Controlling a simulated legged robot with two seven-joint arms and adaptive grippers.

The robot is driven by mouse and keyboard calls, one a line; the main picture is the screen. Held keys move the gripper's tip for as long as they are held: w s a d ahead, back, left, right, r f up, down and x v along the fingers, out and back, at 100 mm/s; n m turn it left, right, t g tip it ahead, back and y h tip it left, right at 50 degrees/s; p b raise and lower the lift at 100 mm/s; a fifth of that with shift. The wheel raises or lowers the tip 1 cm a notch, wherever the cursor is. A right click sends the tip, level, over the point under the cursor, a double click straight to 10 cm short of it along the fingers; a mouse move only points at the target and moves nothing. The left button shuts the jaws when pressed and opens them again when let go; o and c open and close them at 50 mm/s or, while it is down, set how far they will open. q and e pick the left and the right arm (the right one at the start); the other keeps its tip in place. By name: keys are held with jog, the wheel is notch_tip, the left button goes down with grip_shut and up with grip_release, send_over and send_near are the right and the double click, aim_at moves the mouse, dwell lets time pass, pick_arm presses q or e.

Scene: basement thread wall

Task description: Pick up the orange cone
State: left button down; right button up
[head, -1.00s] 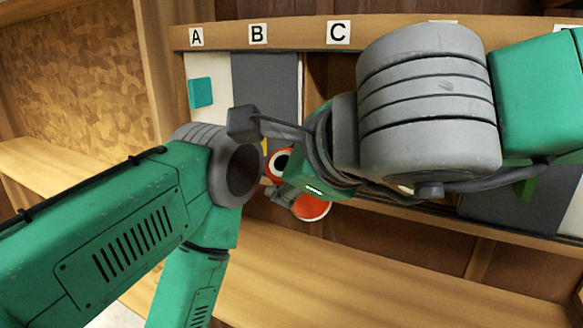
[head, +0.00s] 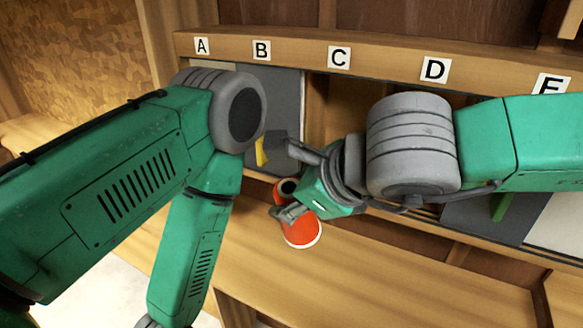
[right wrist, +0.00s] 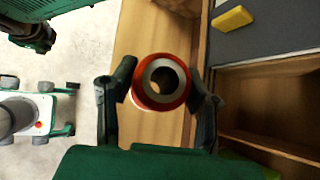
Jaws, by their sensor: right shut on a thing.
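The orange cone (head: 301,231) is in my right gripper (head: 285,203), in front of the shelf wall below label C in the head view. It is tilted, and the gripper covers part of it. In the right wrist view the cone (right wrist: 160,103) sits between the two fingers (right wrist: 160,92), seen end-on with a pale ring around a dark opening. The fingers are shut on it, and it is held over the wooden ledge.
A wooden shelf with labelled compartments, such as C (head: 339,57) and D (head: 435,69), runs across the back. A green item (head: 502,206) is at the right. The wooden ledge (head: 400,275) below is clear.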

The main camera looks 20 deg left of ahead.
jog(key=g+p, duration=0.1)
jog(key=p, duration=0.2)
jog(key=shift+r+m+p, duration=0.35)
jog(key=shift+m, duration=0.05)
jog(key=shift+w+f+g+b, duration=0.1)
jog(key=shift+f+g+b, duration=0.2)
jog(key=shift+g+b, duration=0.15)
jog(key=shift+m+g, duration=0.4)
jog(key=shift+g, duration=0.25)
jog(key=w+d+f+m+t+b, duration=0.2)
jog(key=w+d+f+b, duration=0.1)
jog(key=d+f+b, duration=0.65)
jog(key=w+d+f+m+t+b, duration=0.15)
jog(key=d+f+b, duration=0.35)
jog(key=d, duration=0.7)
notch_tip(320, 180, down, 11)
jog(key=b, duration=0.2)
jog(key=shift+w+r+m+h, duration=0.2)
jog(key=shift+w+m+h, duration=0.1)
jog(key=shift+w+m, duration=0.15)
